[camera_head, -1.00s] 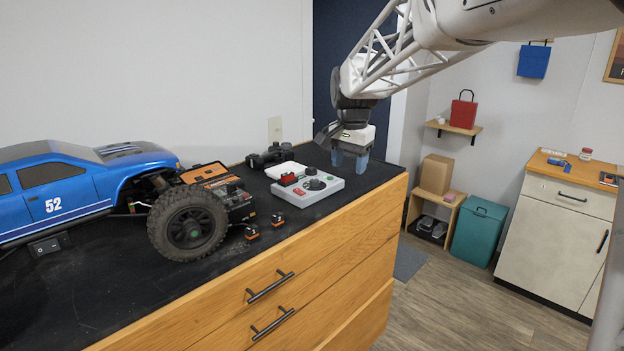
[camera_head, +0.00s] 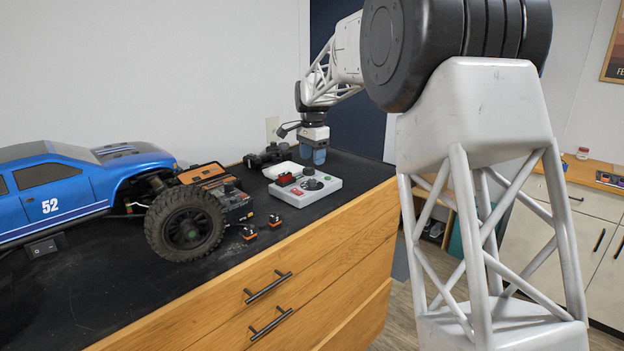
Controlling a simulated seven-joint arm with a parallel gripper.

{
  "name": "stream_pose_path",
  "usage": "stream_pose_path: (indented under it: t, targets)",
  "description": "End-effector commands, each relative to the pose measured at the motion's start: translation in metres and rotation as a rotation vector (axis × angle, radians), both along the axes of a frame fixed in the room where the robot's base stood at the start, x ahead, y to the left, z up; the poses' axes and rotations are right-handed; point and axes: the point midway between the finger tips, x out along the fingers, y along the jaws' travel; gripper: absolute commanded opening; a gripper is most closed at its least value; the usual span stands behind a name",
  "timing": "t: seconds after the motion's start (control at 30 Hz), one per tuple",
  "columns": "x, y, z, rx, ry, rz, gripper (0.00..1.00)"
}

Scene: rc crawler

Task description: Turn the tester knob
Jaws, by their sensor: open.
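The tester (camera_head: 306,198) is a light grey box lying on the black worktop, right of the truck. Its round dark knob (camera_head: 313,184) is on the top face, right of a red part (camera_head: 285,179). My gripper (camera_head: 313,157) points down with bluish fingers just behind the tester, above the worktop or close to it. It is open, with nothing seen between the fingers. I cannot tell how far it is from the knob, but they look apart.
A blue truck (camera_head: 82,187) with a large black wheel (camera_head: 186,223) stands at the left. Two small orange-black parts (camera_head: 274,220) lie in front of the tester. A dark object (camera_head: 268,155) and a white piece (camera_head: 283,169) lie behind it. Wooden drawers (camera_head: 330,245) form the front edge.

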Motion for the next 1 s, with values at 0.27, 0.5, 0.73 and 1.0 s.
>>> stream_pose_path:
  t: [0.27,0.5,0.73,1.0]
  targets:
    - [0.003,0.001,-0.001,-0.001,0.001,-0.005,0.56]
    - [0.002,0.001,-0.003,0.0,0.001,-0.004,0.56]
    - [0.002,0.001,-0.018,0.0,0.001,-0.004,0.56]
    - [0.002,0.001,-0.05,0.0,0.002,-0.004,0.56]
